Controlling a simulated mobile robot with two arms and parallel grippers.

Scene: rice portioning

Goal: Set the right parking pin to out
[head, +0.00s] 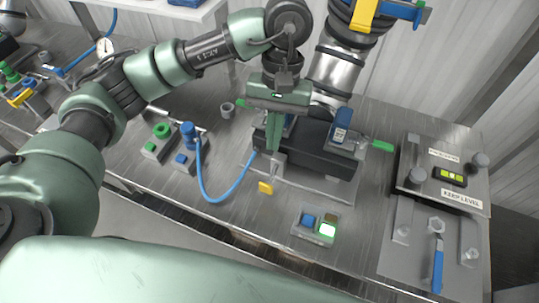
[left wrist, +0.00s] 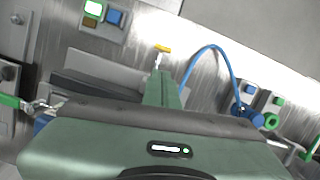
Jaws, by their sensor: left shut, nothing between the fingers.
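The right parking pin shows as a green handle (head: 382,146) sticking out to the right of a bracket with a blue top (head: 342,124), at the right end of a dark block (head: 310,152). In the left wrist view a green handle on a metal rod (left wrist: 10,101) shows at the left edge. My left gripper (head: 272,149) points down at the left part of the dark block, well left of the right pin. Its fingers are shut and empty, and they also show in the left wrist view (left wrist: 162,75). Whether the pin is in or out is unclear. My right gripper is not in view.
Another green handle (head: 240,103) lies at the block's left. A blue hose (head: 215,199) loops on the bench. A yellow tag (head: 265,188) and a button box with a lit button (head: 327,230) are in front. A plate marked "KEEP LEVEL" (head: 415,188) is at the right.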

